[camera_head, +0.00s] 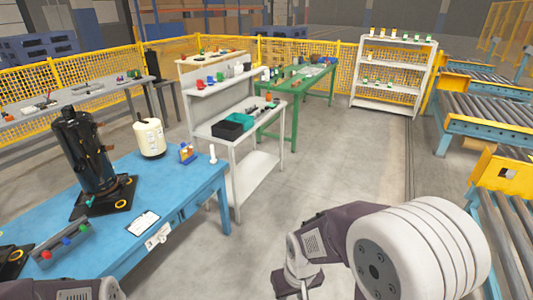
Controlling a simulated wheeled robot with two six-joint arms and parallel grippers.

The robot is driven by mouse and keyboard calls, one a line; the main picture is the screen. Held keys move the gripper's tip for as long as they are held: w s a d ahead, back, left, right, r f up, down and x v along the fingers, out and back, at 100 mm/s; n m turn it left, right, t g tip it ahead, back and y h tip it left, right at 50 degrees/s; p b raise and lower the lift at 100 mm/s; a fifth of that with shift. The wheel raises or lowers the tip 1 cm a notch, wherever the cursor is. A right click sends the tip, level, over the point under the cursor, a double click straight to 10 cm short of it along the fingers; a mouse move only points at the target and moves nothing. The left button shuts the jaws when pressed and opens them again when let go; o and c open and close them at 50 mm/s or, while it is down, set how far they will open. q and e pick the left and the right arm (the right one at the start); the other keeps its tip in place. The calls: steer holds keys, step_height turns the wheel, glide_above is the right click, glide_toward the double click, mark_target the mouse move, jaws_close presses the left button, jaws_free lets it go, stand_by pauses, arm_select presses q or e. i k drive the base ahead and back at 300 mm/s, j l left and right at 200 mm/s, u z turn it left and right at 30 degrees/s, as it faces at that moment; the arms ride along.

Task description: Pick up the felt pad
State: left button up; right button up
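I cannot pick out a felt pad with certainty in the head view. My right arm comes in from the lower right, and its gripper end (298,280) hangs low over the floor, clear of the blue table (180,200). A dark flat shape shows at that end; I cannot tell whether it is part of the gripper or something held. Of my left arm only links show at the bottom left edge; its gripper is out of view. A black compressor (85,155) stands upright on a dark base plate (113,196) on the blue table.
The blue table also holds a cream canister (150,138), a white card (143,222), a white bottle-like piece (212,154) and a grey block with coloured buttons (65,243). A white shelf table (231,145) stands beyond. Roller conveyors (487,119) line the right. The middle floor is clear.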

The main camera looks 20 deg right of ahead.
mark_target(214, 161)
steer(key=z, duration=0.1)
steer(key=i+l+u, duration=0.5)
steer(key=i, duration=0.4)
steer(key=i+l+u, duration=0.45)
steer(key=i+l, duration=0.3)
steer(key=i+l+u, duration=0.5)
steer(key=i+l, duration=0.2)
steer(key=l, duration=0.35)
